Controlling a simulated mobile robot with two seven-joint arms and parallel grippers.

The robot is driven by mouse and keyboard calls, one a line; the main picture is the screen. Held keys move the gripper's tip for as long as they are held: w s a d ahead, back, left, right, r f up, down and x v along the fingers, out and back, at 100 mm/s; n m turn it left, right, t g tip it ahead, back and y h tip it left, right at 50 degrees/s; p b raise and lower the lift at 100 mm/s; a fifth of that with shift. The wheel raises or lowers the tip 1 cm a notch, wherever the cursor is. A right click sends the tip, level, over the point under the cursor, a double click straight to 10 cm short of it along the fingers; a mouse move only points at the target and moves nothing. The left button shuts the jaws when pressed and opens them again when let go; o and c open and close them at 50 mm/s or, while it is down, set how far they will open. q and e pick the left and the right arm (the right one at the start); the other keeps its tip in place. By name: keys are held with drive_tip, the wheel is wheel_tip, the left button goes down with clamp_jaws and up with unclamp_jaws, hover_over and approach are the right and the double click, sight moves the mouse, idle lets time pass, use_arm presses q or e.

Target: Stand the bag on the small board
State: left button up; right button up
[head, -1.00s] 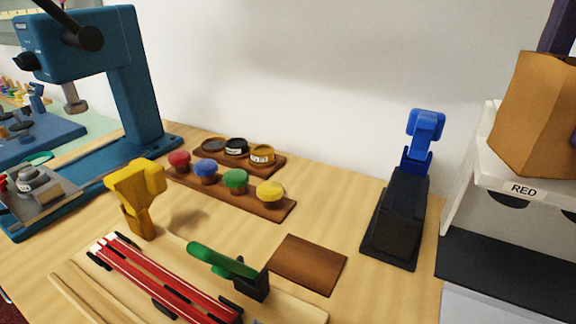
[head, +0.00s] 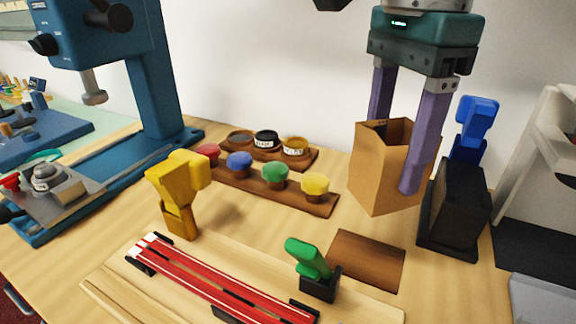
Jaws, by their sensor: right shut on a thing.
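The bag (head: 378,176) is an open-topped brown paper bag, upright, in the right half of the head view. My right gripper (head: 392,150) comes down from above with purple fingers, one behind the bag and one in front of its right side. It is shut on the bag. The small board (head: 366,262) is a flat dark-brown square on the table, nearer the camera, just below the bag in the picture. I cannot tell exactly how high the bag's base is above the table. My left gripper is not in view.
A black stand with a blue-handled tool (head: 458,205) is close right of the bag. A rack of coloured pots (head: 320,206) is to its left. A green-handled tool (head: 319,283) sits left of the board. A yellow tool (head: 180,218) and a blue press (head: 158,90) stand further left.

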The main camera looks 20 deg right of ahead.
wheel_tip(320, 180, down, 10)
drive_tip(key=shift+r, duration=0.1)
idle(0.4)
drive_tip(key=shift+f+b, duration=0.2)
drive_tip(key=shift+b, duration=0.25)
drive_tip(key=o, duration=1.4)
drive_tip(key=shift+r, duration=0.1)
drive_tip(key=shift+r+p, duration=0.3)
drive_tip(key=shift+r, duration=0.1)
wheel_tip(320, 180, up, 12)
drive_tip(key=shift+f, duration=0.25)
